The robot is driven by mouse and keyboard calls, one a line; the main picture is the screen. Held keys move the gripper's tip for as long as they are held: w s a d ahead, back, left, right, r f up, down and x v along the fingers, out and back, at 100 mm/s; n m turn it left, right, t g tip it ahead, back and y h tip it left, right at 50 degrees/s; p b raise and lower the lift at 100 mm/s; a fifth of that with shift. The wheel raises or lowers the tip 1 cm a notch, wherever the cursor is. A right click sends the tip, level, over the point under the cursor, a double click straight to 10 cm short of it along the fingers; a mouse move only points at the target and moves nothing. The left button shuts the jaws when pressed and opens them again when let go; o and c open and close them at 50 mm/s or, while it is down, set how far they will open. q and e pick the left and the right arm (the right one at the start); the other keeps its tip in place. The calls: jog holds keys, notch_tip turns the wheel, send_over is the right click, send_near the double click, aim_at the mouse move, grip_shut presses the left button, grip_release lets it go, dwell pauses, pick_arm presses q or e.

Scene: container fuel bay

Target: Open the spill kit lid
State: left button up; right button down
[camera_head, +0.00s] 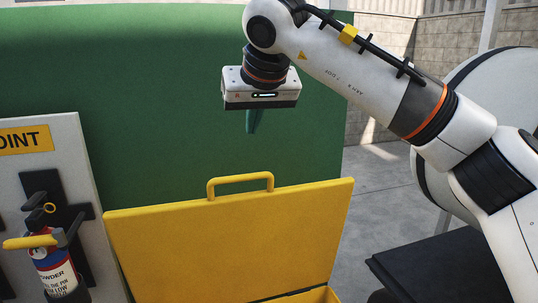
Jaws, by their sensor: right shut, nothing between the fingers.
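The yellow spill kit lid (225,240) stands raised, its broad face toward me, in the lower middle of the head view. Its yellow handle (240,180) sticks up from the lid's top edge. A bit of the yellow spill kit box (322,296) shows under the lid at the bottom edge; the rest is cut off. My right gripper (252,128) points down above the handle, a little to its right, apart from it. Its green fingers are shut with nothing between them. My left gripper is out of view.
A green wall or container side (120,100) stands behind the lid. At the left, a fire extinguisher (57,268) hangs before a grey board (85,165) with a yellow sign. A dark flat surface (430,265) is at the lower right. Bare concrete floor (375,195) shows between.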

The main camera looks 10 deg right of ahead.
jog(key=w+f+p, duration=0.1)
jog(key=f, duration=0.1)
jog(key=w+f+p, duration=0.1)
jog(key=f+p, duration=0.1)
jog(key=f, duration=0.1)
jog(key=w+f+p, duration=0.1)
jog(key=f, duration=0.2)
jog(key=shift+w+a+f, duration=0.15)
jog(key=shift+w+a, duration=0.05)
jog(key=shift+a, duration=0.15)
jog(key=shift+s+d+f+p, duration=0.15)
jog(key=shift+s+p, duration=0.15)
jog(key=shift+s, duration=0.35)
jog(key=shift+f, duration=0.1)
jog(key=shift+w, duration=0.1)
